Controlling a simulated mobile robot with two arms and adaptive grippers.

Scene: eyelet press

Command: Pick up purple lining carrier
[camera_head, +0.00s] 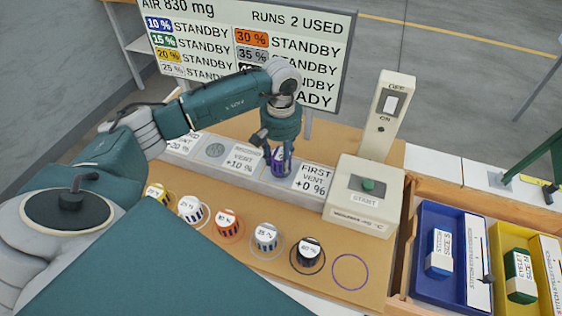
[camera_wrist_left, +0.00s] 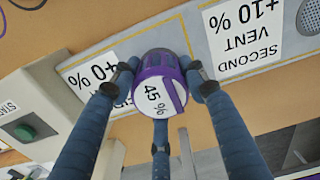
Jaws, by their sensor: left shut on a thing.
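The purple lining carrier (camera_wrist_left: 158,75) has a white lid marked 45 %. My left gripper (camera_wrist_left: 157,92) is shut on it, with its three fingers around the carrier's sides. In the head view the same carrier (camera_head: 279,168) is under my left gripper (camera_head: 278,145), over the grey vent strip (camera_head: 256,184) between the second vent and first vent labels. I cannot tell whether it touches the strip. My right gripper is not in view.
Several other carriers stand in coloured rings along the front, the black one (camera_head: 308,251) at the right end. An empty purple ring (camera_head: 350,272) lies beside it. The start box (camera_head: 364,196) stands close to the right of the held carrier. Blue (camera_head: 427,283) and yellow trays lie farther right.

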